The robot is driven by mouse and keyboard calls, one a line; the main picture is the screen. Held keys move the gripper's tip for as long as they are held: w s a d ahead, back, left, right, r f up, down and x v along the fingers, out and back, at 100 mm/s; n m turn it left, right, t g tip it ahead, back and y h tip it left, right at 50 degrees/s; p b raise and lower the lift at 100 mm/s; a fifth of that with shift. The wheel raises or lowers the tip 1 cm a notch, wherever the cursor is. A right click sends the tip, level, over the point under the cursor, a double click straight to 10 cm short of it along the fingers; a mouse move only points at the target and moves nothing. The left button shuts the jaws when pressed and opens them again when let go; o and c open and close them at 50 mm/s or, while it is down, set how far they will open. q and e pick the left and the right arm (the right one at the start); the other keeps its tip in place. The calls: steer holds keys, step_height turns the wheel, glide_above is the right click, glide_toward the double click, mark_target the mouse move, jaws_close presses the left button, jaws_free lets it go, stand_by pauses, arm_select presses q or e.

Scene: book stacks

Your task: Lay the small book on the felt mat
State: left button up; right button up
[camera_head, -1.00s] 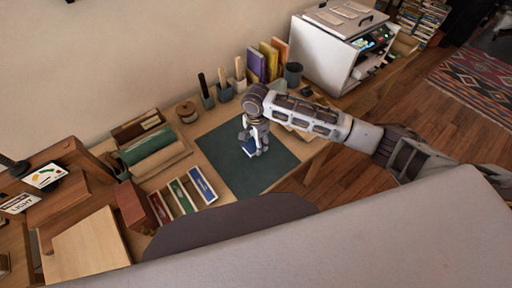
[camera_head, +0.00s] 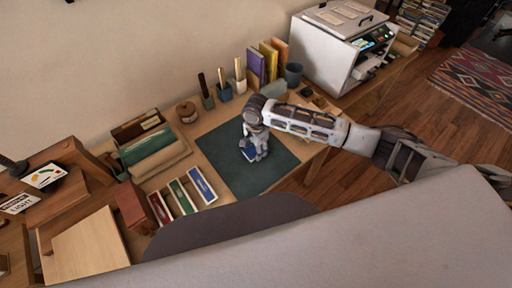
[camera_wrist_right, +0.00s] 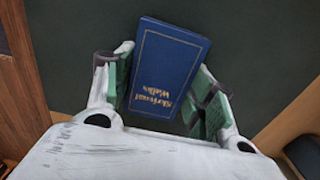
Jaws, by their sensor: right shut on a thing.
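The small book is blue with gold lettering and shows in the right wrist view (camera_wrist_right: 168,68) between the two green-padded fingers. In the head view the small book (camera_head: 248,153) is a small blue patch under my right gripper (camera_head: 252,150). My right gripper is shut on the book, over the dark green felt mat (camera_head: 235,180). The mat fills most of the background in the wrist view. I cannot tell whether the book touches the mat. My left gripper is not in view.
Three narrow trays with red, green and blue items (camera_head: 180,195) stand left of the mat. Pen cups (camera_head: 224,92) and upright books (camera_head: 264,62) stand behind it. A white cabinet (camera_head: 325,50) stands at the back right. The mat's front part is clear.

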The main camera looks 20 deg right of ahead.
steer(key=o, duration=1.1)
steer(key=shift+c, duration=0.2)
step_height(320, 180, up, 12)
steer(key=shift+r+p, duration=0.15)
steer(key=shift+p, duration=0.15)
